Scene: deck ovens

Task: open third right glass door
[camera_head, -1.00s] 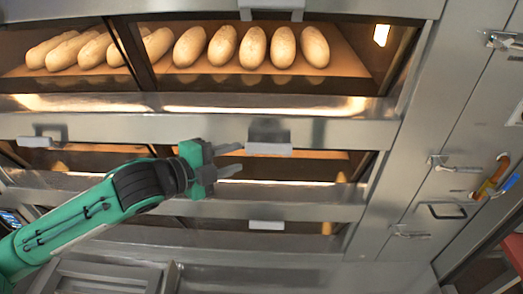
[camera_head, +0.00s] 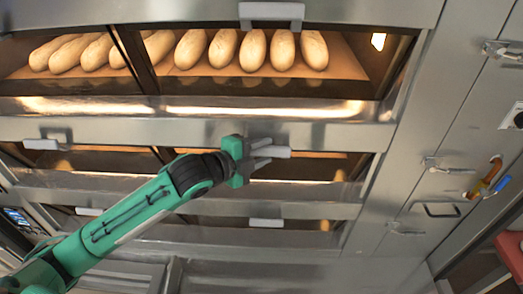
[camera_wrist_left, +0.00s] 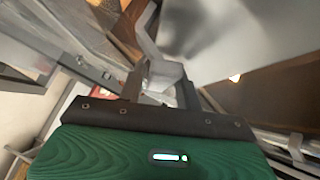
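The right column of the oven shows several handles, one above another. A pale bar handle (camera_head: 277,152) sits on the right glass door below the bread deck. My left gripper (camera_head: 267,152) is at its left end, fingers apart, one above and one below the bar. In the left wrist view the pale handle block (camera_wrist_left: 166,76) lies between the two fingers (camera_wrist_left: 160,92); I cannot tell whether they touch it. A lower right handle (camera_head: 266,222) is free. These doors look shut. Which one counts as third is not clear. My right gripper is not in view.
The upper deck holds several loaves (camera_head: 222,48) behind glass, with a handle (camera_head: 271,12) above. Left-column handles (camera_head: 41,144) sit beside. A steel side panel (camera_head: 440,130) with latches (camera_head: 445,168) and an orange-and-blue handle (camera_head: 488,180) stands at right.

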